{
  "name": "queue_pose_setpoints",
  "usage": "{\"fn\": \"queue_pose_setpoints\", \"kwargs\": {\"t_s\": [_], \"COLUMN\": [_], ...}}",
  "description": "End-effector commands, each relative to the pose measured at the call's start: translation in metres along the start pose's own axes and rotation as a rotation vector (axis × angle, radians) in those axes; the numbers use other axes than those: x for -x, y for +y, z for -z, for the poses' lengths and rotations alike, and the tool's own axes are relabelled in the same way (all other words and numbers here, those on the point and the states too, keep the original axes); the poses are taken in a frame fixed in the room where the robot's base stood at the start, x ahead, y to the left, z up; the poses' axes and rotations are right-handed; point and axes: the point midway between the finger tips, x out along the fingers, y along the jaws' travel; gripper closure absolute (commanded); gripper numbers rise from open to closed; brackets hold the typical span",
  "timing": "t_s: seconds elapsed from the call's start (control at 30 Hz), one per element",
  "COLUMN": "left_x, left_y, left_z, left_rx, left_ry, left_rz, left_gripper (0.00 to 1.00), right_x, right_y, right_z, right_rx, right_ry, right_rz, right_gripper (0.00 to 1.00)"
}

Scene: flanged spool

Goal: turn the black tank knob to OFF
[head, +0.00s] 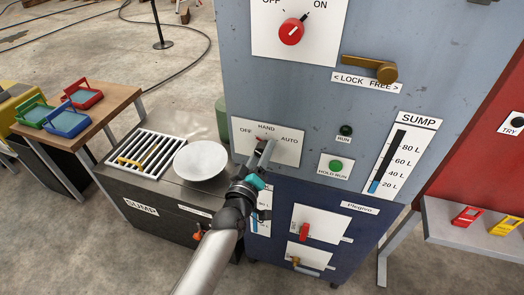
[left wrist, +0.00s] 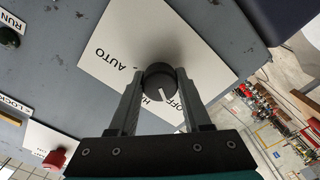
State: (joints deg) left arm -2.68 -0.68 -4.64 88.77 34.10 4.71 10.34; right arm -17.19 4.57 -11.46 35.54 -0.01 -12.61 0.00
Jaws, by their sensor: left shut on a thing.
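The black knob (left wrist: 160,74) sits on a white plate (left wrist: 112,50) marked OFF, HAND and AUTO. In the left wrist view its white pointer line points toward the lower labels, by HAND and OFF; I cannot tell exactly which. The plate (head: 285,149) also shows in the head view on the grey cabinet, where my gripper mostly hides the knob. My left gripper (head: 263,150) reaches up to the plate from below. Its two fingers are shut on the black knob, one on each side.
Near the plate are a green HOLD RUN button (head: 336,165), a dark RUN lamp (head: 346,130) and the SUMP gauge (head: 401,155). Above are a red OFF/ON knob (head: 291,32) and a brass lever (head: 370,68). A white bowl (head: 201,160) stands at the left.

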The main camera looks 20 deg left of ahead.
Motion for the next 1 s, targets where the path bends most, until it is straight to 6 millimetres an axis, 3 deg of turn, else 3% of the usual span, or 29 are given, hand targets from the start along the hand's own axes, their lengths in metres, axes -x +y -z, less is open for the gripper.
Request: {"fn": "queue_pose_setpoints", "kwargs": {"t_s": [0.43,0.47,0.7,1.0], "left_x": [0.0002,0.0003,0.0002,0.0016], "left_y": [-0.0004,-0.0004,-0.0002,-0.0001], "left_z": [-0.0007,-0.0007,-0.0004,-0.0002], "left_rx": [0.015,0.015,0.013,0.011], "left_ry": [-0.001,-0.001,-0.001,-0.001], "left_rz": [0.001,0.001,0.001,0.0], "left_gripper": [1.0,0.49,0.22,0.22], "right_x": [0.0001,0.0001,0.0002,0.0004], "right_y": [0.0001,0.0001,0.0001,0.0001], "right_z": [0.0001,0.0001,0.0001,0.0001], "right_rx": [0.0,0.0,0.0,0.0], "right_ry": [0.0,0.0,0.0,0.0], "right_rz": [0.0,0.0,0.0,0.0], "right_gripper": [0.5,0.5,0.5,0.5]}}
